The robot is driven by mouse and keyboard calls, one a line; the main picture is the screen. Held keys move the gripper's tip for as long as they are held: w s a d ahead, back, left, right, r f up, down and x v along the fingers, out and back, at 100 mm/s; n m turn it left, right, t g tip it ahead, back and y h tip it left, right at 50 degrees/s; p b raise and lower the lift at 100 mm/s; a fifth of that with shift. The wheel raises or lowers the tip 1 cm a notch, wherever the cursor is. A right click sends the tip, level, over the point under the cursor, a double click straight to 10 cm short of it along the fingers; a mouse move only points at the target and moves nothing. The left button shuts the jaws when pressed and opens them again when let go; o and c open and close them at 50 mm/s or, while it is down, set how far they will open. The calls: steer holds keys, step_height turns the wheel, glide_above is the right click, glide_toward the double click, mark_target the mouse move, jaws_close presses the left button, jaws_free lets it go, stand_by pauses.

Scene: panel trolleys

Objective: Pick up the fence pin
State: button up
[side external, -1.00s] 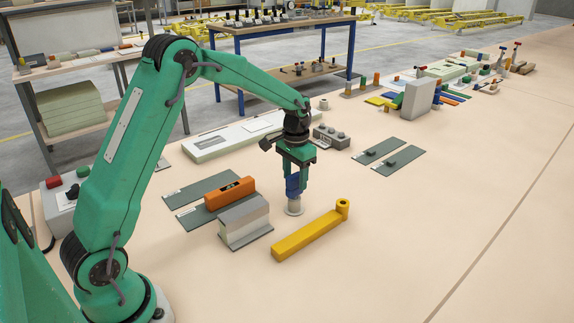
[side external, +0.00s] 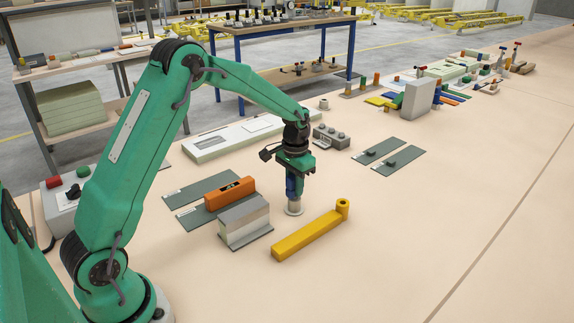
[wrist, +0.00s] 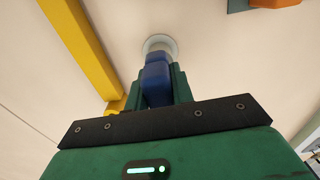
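The fence pin, as I take it, is the upright blue piece (side external: 291,187) with a pale round foot (side external: 294,208) standing on the bench top. It also shows in the wrist view (wrist: 157,78), its pale disc foot beyond it. My gripper (side external: 294,190) points straight down over it. The green fingers (wrist: 160,88) lie close along both sides of the blue part and appear shut on it. The upper part of the pin is hidden by my gripper. The foot appears to rest on the bench.
A yellow bar with an upright ring end (side external: 310,235) lies close by on the right. A grey block (side external: 244,221) and an orange block (side external: 229,193) on a dark plate stand on the left. A grey box with knobs (side external: 331,136) is behind.

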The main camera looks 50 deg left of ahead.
jaws_close()
steer(key=shift+r, duration=0.1)
steer(key=shift+r, duration=0.85)
step_height(320, 180, up, 2)
steer(key=shift+r, duration=0.25)
steer(key=s+d+r, duration=0.4)
steer(key=d+r, duration=0.2)
steer(key=d, duration=0.5)
steer(key=shift+s+r, duration=0.2)
steer(key=shift+r, duration=0.15)
